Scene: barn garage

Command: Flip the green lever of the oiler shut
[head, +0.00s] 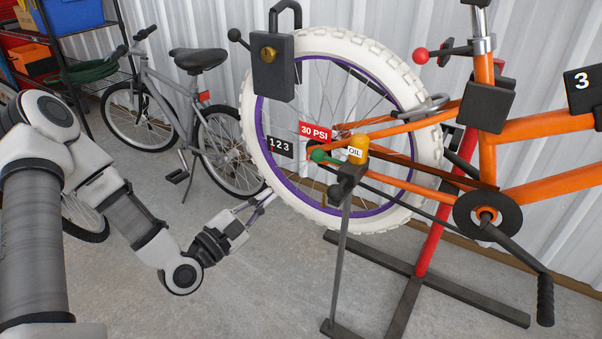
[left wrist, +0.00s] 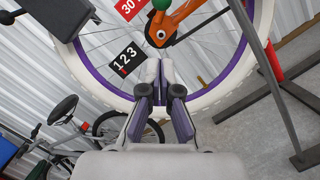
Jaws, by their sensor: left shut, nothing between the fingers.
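The oiler (head: 357,149) is a yellow bottle marked OIL, on top of a thin dark stand (head: 340,250) beside the rear wheel. Its green lever (head: 321,156) has a rounded green end and points left from the black clamp block under the bottle. A green knob, likely the lever's end, shows at the top of the left wrist view (left wrist: 161,4). My left gripper (head: 268,196) is shut and empty, low and left of the oiler, apart from the lever. It also shows in the left wrist view (left wrist: 164,92), in front of the wheel's lower rim. My right gripper is out of view.
The orange bike's rear wheel (head: 250,160), with white tyre and purple rim, stands close behind the oiler. A black lock box (head: 272,68) hangs at its upper left. A grey bicycle (head: 185,120) stands further back left. The floor below my left gripper is clear.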

